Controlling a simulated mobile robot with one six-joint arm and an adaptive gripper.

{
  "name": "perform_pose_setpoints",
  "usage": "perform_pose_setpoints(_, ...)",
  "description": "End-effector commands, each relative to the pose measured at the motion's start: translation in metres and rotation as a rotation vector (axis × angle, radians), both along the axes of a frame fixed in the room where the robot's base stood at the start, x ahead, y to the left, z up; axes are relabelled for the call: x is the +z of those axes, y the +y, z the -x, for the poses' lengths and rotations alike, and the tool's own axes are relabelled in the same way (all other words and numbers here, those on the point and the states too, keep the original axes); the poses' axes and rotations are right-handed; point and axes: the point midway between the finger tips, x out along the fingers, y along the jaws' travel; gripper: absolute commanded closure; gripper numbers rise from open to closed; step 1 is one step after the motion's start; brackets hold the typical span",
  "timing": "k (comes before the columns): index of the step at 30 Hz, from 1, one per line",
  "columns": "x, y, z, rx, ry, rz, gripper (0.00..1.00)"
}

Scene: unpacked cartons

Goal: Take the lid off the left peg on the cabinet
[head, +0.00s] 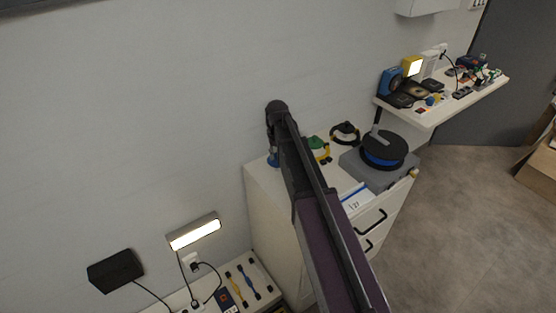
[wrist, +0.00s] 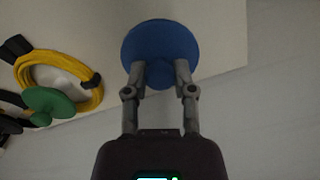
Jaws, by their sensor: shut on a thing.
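A blue round lid (wrist: 160,42) with a blue knob is in the wrist view, near the edge of the white cabinet top (wrist: 222,35). My gripper (wrist: 158,72) is shut on the knob, one finger on each side.
A black coil (head: 345,131) lies further right on the cabinet (head: 257,178). A black and blue reel (head: 383,151) sits on a grey box at the right end. The wall (head: 180,90) is close behind. A cluttered shelf (head: 425,115) is at upper right.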

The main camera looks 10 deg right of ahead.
Motion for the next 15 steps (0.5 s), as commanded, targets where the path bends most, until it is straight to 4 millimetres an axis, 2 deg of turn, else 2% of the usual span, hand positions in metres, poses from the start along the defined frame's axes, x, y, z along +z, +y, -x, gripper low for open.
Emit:
perform_pose_setpoints(8,0.0007,-0.0001,0.0007,0.000,0.001,0.000,0.95)
perform_pose_setpoints(15,0.0094,-0.0002,0.0005,0.000,0.001,0.000,0.95)
